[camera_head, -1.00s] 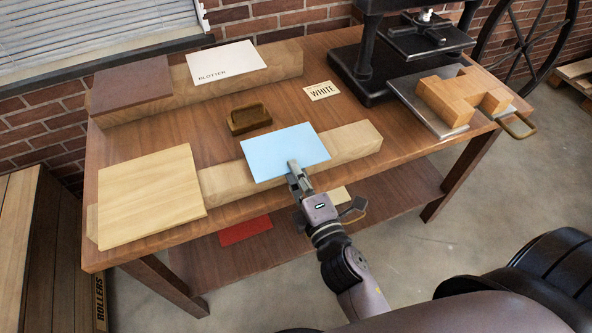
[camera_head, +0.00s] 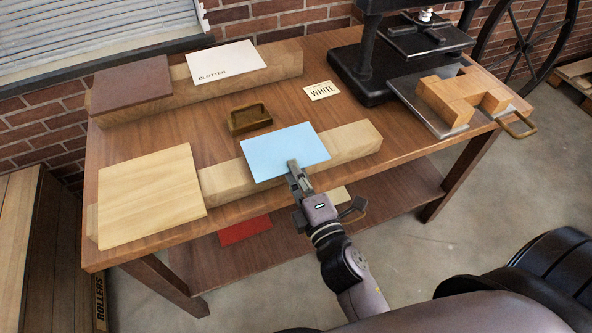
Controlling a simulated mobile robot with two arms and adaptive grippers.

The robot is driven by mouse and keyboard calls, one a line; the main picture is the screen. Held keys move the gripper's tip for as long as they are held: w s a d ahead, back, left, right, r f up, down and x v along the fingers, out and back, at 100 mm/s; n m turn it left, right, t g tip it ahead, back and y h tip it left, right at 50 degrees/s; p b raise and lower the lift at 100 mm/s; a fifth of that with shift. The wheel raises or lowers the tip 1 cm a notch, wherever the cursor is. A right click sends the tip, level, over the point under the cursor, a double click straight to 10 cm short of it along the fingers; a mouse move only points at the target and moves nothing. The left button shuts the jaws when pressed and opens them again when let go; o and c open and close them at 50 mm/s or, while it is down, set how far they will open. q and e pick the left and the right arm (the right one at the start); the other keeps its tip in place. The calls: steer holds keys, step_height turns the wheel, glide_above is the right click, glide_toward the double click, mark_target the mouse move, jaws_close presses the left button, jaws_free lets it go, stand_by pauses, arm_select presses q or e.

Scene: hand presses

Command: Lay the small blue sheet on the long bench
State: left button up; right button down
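The small blue sheet (camera_head: 280,149) lies flat across a long pale wooden beam (camera_head: 352,142) near the table's front edge. Its near edge reaches to the beam's front side. My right gripper (camera_head: 293,168) comes in from the front and looks shut on the sheet's near edge; one finger shows on top, the lower one is hidden beneath the sheet. The wooden worktable (camera_head: 305,113) carries the beam. My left gripper is not in view.
A tan board (camera_head: 150,193) covers the beam's left end. A second beam behind bears a brown sheet (camera_head: 131,89) and a BLOTTER sheet (camera_head: 224,62). A small wooden dish (camera_head: 249,118), a WHITE card (camera_head: 322,90) and a black press (camera_head: 375,70) stand beyond. A red sheet (camera_head: 244,230) lies below.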

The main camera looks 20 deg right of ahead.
steer(key=shift+s+f+g, duration=0.2)
steer(key=shift+f+g, duration=0.1)
steer(key=shift+f, duration=0.8)
steer(key=c, duration=1.7)
jaws_free()
steer(key=shift+w, duration=0.1)
steer(key=shift+w+r, duration=0.1)
steer(key=shift+r, duration=0.05)
steer(key=shift+r, duration=0.45)
steer(key=o, duration=0.5)
steer(key=shift+f, duration=0.1)
steer(key=shift+f, duration=0.25)
